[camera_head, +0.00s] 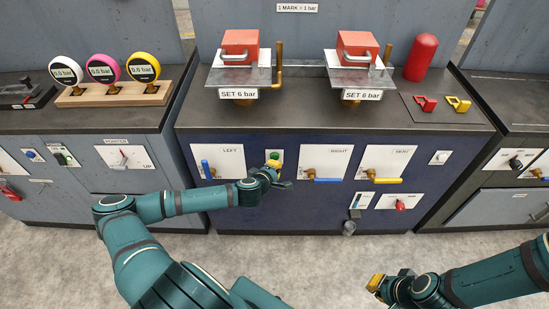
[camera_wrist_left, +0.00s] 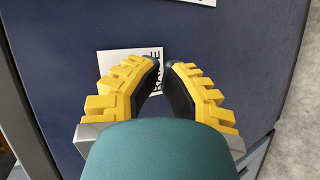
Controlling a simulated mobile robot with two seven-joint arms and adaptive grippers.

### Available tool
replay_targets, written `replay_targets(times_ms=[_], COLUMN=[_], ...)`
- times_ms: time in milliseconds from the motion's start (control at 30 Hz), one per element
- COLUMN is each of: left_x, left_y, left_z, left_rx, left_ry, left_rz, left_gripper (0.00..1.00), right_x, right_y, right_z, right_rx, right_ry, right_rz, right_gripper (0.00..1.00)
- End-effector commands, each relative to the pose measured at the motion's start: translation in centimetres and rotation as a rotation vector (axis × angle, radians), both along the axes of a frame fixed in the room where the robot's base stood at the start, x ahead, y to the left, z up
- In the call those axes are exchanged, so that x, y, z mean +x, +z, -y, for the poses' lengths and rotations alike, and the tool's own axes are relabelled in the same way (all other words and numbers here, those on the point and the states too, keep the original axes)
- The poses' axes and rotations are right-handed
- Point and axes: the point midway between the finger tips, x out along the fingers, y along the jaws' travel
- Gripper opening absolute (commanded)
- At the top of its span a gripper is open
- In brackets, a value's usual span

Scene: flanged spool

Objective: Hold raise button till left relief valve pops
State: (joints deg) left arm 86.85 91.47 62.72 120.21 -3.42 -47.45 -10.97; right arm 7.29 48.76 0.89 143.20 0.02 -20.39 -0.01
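The raise button is probably the green spot (camera_head: 275,155) on a small plate between the LEFT and RIGHT panels; my left gripper partly covers it. Its white plate (camera_wrist_left: 112,62), with partly hidden lettering, shows behind the fingers in the left wrist view. My left gripper (camera_head: 273,160) is at this plate, its fingertips (camera_wrist_left: 163,63) almost together and nothing seen between them; contact with the button cannot be told. The left station has a red block (camera_head: 240,47) and an upright brass fitting (camera_head: 279,62), perhaps the relief valve. My right gripper (camera_head: 390,279) is low at right, its opening unclear.
The LEFT panel has a blue-handled valve (camera_head: 207,169); the RIGHT panel has another blue handle (camera_head: 326,181). A VENT panel has a yellow handle (camera_head: 384,180). Three gauges, white (camera_head: 65,70), pink (camera_head: 102,68) and yellow (camera_head: 143,66), read 0.0 bar.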

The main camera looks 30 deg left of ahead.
Motion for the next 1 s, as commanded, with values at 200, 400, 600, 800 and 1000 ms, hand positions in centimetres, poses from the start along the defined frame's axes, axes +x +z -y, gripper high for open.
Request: replay_targets(times_ms=[200, 400, 600, 800, 1000], left_x=[0.00, 0.00, 0.05, 0.56, 0.73], left_y=[0.00, 0.00, 0.01, 0.03, -0.03], left_z=[0.01, 0.00, -0.03, -0.33, -0.43], left_rx=[0.000, 0.000, 0.000, 0.002, -0.001], left_ry=[0.000, 0.000, 0.000, 0.000, 0.000], left_rz=[0.000, 0.000, 0.000, 0.000, 0.000], left_gripper=[0.00, 0.00, 0.00, 0.00, 0.00], right_x=[0.00, 0.00, 0.00, 0.00, 0.00], right_y=[0.00, 0.00, 0.02, 0.23, 0.26], right_z=[0.00, 0.00, 0.00, 0.00, 0.00], right_rx=[0.000, 0.000, 0.000, 0.000, 0.000], right_ry=[0.000, 0.000, 0.000, 0.000, 0.000], right_rz=[0.000, 0.000, 0.000, 0.000, 0.000], right_gripper=[0.00, 0.00, 0.00, 0.00, 0.00])
